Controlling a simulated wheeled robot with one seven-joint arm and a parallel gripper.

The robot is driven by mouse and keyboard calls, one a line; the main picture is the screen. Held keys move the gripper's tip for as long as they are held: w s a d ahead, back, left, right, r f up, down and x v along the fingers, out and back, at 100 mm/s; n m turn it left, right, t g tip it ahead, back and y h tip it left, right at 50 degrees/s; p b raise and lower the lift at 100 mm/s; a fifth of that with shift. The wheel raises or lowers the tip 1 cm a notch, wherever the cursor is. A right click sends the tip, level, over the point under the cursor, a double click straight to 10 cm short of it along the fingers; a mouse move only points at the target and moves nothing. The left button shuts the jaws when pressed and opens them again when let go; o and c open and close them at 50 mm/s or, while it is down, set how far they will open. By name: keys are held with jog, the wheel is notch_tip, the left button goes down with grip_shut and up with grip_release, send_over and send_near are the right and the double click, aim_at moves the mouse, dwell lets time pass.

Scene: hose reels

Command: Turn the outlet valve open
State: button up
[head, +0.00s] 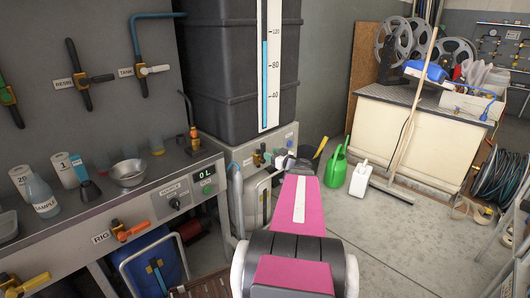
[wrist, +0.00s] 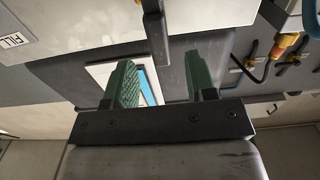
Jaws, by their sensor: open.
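My gripper (wrist: 160,75) is open, with its two green fingers apart and nothing held between them in the wrist view. In the head view the front of my pink arm reaches the stand under the black tank (head: 220,60). Small valve fittings (head: 260,157) sit on the stand's front, partly hidden by my arm. A yellow handle (head: 320,147) shows beside my wrist. I cannot read which is the outlet valve.
A green watering can (head: 337,167), a white jug (head: 359,178) and a leaning squeegee (head: 397,190) stand right of my arm. The floor between is clear.

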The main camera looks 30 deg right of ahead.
jog(key=shift+v, duration=1.4)
